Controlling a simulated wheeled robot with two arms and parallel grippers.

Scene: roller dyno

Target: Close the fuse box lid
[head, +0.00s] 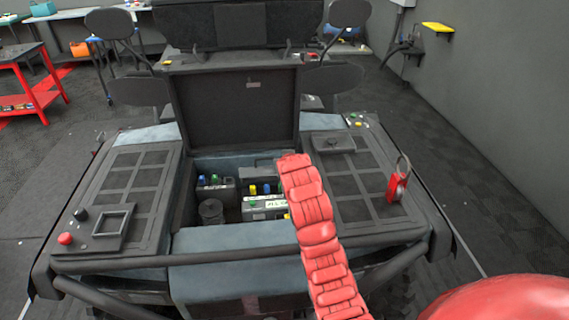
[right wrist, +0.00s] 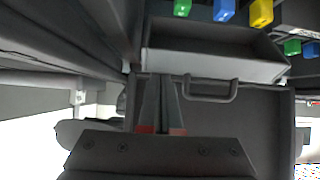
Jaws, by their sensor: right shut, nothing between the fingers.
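In the head view a large dark cover (head: 235,108) stands raised behind an open bay. Inside the bay are dark boxes with blue, yellow and green caps; I cannot tell for sure which is the fuse box. The right wrist view shows a shallow open grey box (right wrist: 212,64) beside a dark panel with a handle (right wrist: 210,97), which looks like the open fuse box lid (right wrist: 245,115). My right gripper (right wrist: 160,82) is shut and empty, its tips over the panel left of the handle; contact is unclear. My red right arm hides the gripper in the head view. My left gripper is out of view.
The bay's front edge (head: 235,236) and side decks surround the opening. A red padlock-like tag (head: 397,186) stands on the right deck. A red button (head: 65,239) is on the left deck. A red cart (head: 34,84) is at the far left.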

